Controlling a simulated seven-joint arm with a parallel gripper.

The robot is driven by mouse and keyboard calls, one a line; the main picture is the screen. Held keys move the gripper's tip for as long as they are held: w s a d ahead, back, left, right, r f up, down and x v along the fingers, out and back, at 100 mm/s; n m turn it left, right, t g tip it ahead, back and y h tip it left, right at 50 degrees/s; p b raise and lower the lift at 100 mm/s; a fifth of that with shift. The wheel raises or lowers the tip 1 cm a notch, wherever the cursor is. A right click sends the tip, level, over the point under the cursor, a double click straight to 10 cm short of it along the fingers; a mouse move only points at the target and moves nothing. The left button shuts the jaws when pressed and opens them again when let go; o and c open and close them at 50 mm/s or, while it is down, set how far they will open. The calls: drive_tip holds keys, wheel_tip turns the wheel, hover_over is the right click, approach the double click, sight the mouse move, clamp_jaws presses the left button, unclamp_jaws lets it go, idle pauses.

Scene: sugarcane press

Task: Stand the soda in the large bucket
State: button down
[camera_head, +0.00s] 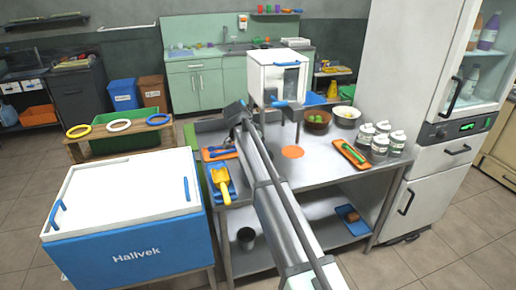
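My arm crosses the steel table from the bottom of the view toward the white press (264,72). My gripper (238,112) is around the far end of the arm, small and partly hidden by it. I cannot tell whether it is open or holds anything. I cannot surely pick out the soda; orange and purple bottles (489,32) and paler bottles (470,82) stand behind the fridge glass. I cannot surely tell which container is the large bucket. A dark bucket (246,238) stands on the lower shelf, and a white round container (347,116) is at the table's back right.
The steel table (322,172) holds white jars (380,146), an orange tray (350,154), a brown bowl (317,121) and a yellow scoop (222,184). A blue-and-white cooler (130,240) stands left, the tall fridge (398,65) right. The table's front right is clear.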

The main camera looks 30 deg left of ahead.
drive_tip(key=shift+f, duration=0.1)
drive_tip(key=shift+c, duration=1.6)
unclamp_jaws()
drive_tip(key=v, duration=1.2)
